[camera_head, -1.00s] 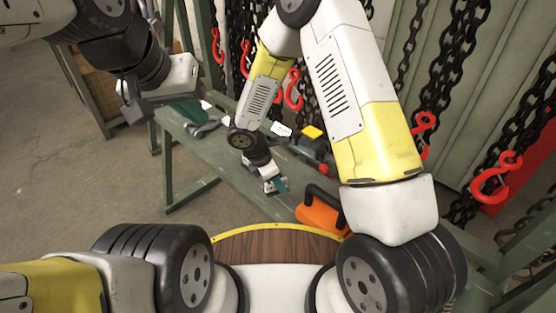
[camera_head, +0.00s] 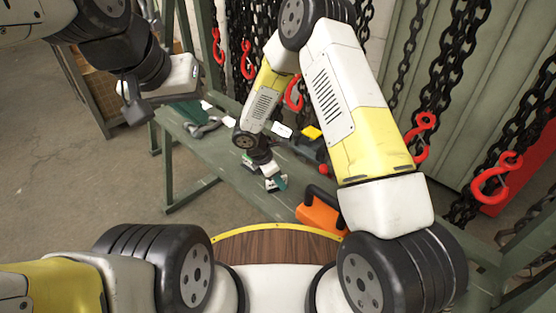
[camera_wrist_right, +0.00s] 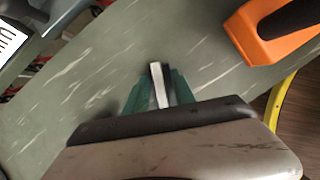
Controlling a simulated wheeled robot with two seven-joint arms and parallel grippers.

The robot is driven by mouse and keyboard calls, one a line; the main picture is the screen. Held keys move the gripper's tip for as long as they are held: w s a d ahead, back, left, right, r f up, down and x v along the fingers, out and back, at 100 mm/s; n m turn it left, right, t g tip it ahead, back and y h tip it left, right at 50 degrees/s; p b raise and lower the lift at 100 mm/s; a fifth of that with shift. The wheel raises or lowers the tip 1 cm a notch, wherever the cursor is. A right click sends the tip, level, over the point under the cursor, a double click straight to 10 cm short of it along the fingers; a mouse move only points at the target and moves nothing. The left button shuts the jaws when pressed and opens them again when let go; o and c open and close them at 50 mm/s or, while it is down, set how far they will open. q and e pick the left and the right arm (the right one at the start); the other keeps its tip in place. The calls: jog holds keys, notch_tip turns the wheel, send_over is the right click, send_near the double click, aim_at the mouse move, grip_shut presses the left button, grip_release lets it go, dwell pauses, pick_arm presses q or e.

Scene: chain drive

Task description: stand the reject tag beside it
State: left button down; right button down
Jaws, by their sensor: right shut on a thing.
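My right gripper (camera_head: 277,184) is low over the green bench, near its front edge. In the right wrist view its teal fingers (camera_wrist_right: 138,97) are shut on a thin white piece with a dark edge (camera_wrist_right: 159,84). It is seen nearly edge-on, so I cannot read whether it is the reject tag. In the head view the hand mostly hides it. My left gripper (camera_head: 135,100) is up at the upper left, away from the bench, and its jaw opening is unclear. A white card (camera_head: 281,130) stands on the bench behind my right arm; a marked white label (camera_wrist_right: 10,38) shows in the wrist view.
An orange case with a dark handle (camera_head: 320,216) stands on the bench, right of my right gripper. A yellow-topped grey item (camera_head: 312,134) and a grey shackle-like part (camera_head: 205,127) lie further back. Chains with red hooks (camera_head: 295,92) hang behind. Bare bench (camera_head: 225,165) lies left of the gripper.

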jog(key=c, duration=1)
grip_release()
jog(key=shift+c, duration=0.2)
jog(key=v, duration=1.2)
jog(key=s+d+r+m+y, duration=0.1)
jog(key=d+r+m, duration=0.45)
jog(key=r, duration=0.55)
jog(key=s+d+r+m+t+y, duration=0.2)
jog(key=s+d+r+m, duration=0.4)
jog(key=s+r+m, duration=0.2)
jog(key=s+d+r+m+t+y, duration=0.2)
jog(key=s+d+r+m+y, duration=0.1)
jog(key=s+d+r+m, duration=0.3)
jog(key=s+r+m, duration=0.2)
jog(key=s+r, duration=0.1)
jog(key=s, duration=0.1)
jog(key=shift+s+d+r, duration=0.2)
jog(key=shift+s+r, duration=0.05)
jog(key=shift+s, duration=0.1)
